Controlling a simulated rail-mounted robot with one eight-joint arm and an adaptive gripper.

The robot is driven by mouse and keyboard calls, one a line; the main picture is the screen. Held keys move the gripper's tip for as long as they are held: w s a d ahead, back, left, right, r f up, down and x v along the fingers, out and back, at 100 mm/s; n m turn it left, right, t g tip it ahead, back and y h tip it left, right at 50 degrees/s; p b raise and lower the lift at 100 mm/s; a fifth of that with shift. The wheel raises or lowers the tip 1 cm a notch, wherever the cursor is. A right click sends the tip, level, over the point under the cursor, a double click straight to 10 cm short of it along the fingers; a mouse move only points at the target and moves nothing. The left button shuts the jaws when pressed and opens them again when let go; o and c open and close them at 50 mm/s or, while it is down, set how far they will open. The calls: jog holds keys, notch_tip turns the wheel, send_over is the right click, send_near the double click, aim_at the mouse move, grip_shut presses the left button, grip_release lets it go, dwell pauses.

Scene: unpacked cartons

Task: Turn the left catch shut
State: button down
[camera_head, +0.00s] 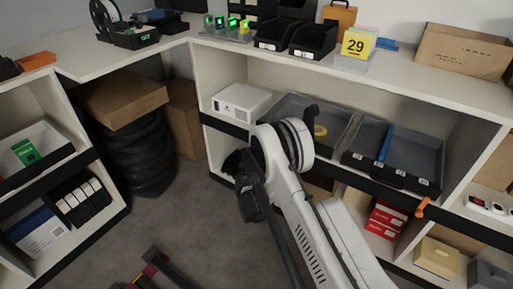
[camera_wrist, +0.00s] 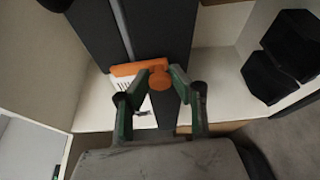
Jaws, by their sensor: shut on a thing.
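An orange catch (camera_wrist: 128,69) with a flat bar and a rounded end shows in the wrist view, on a dark strip. Its bar points left, roughly across the strip. My gripper (camera_wrist: 162,84) has its green-sided fingers on either side of the rounded end and is shut on it. In the head view my arm reaches to the dark front edge of the shelf, and the held catch is hidden there. A second orange catch (camera_head: 422,207) shows on the dark edge farther right, tilted and apart from my gripper.
A white device (camera_head: 241,102) and grey trays (camera_head: 412,155) stand on the shelf behind the dark edge. Red boxes (camera_head: 385,218) sit below. Black boxes (camera_wrist: 288,52) are at the right of the wrist view.

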jog(key=shift+f+m, duration=0.1)
jog(key=shift+m, duration=0.5)
jog(key=c, duration=1.5)
grip_release()
